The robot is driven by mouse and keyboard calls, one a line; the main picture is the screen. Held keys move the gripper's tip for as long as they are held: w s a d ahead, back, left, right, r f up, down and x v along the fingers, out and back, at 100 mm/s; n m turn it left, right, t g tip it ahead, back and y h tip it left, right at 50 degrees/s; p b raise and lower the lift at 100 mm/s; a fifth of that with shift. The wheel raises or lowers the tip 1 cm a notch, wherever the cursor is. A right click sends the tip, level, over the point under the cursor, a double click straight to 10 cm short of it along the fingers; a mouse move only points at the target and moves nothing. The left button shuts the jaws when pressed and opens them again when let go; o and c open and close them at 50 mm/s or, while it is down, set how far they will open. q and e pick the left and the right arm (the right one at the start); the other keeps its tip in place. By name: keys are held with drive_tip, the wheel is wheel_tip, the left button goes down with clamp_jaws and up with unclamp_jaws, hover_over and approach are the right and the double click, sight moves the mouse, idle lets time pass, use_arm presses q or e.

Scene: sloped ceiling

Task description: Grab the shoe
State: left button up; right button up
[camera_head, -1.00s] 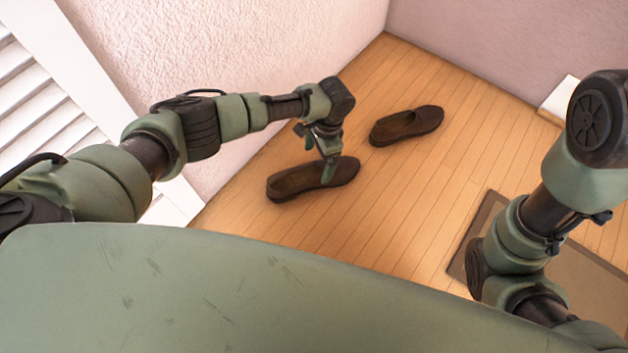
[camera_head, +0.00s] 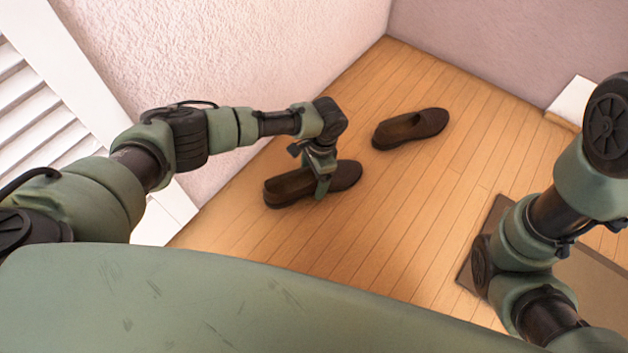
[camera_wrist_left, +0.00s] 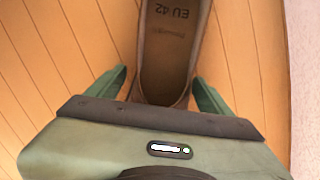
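A dark brown slip-on shoe (camera_head: 288,187) lies on the wooden floor below my left arm. A second matching shoe (camera_head: 410,128) lies apart from it, further back and to the right. My left gripper (camera_head: 322,188) is down at the nearer shoe, across its middle. In the left wrist view, its two green fingers (camera_wrist_left: 160,88) stand apart on either side of that shoe (camera_wrist_left: 168,60), with a gap visible at the left finger. The insole reads "EU 42". The far finger is hidden in the head view. My right arm shows at the right, but its gripper does not.
A pink textured wall (camera_head: 235,60) runs along the left behind the shoes, and another wall (camera_head: 490,40) closes the back. White louvred shutters (camera_head: 40,110) stand at the left. A brown mat (camera_head: 595,285) lies at lower right. The floor (camera_head: 400,220) between is clear.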

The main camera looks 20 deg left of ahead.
use_arm(q)
drive_tip(key=c, duration=1.4)
drive_tip(key=shift+o, duration=0.2)
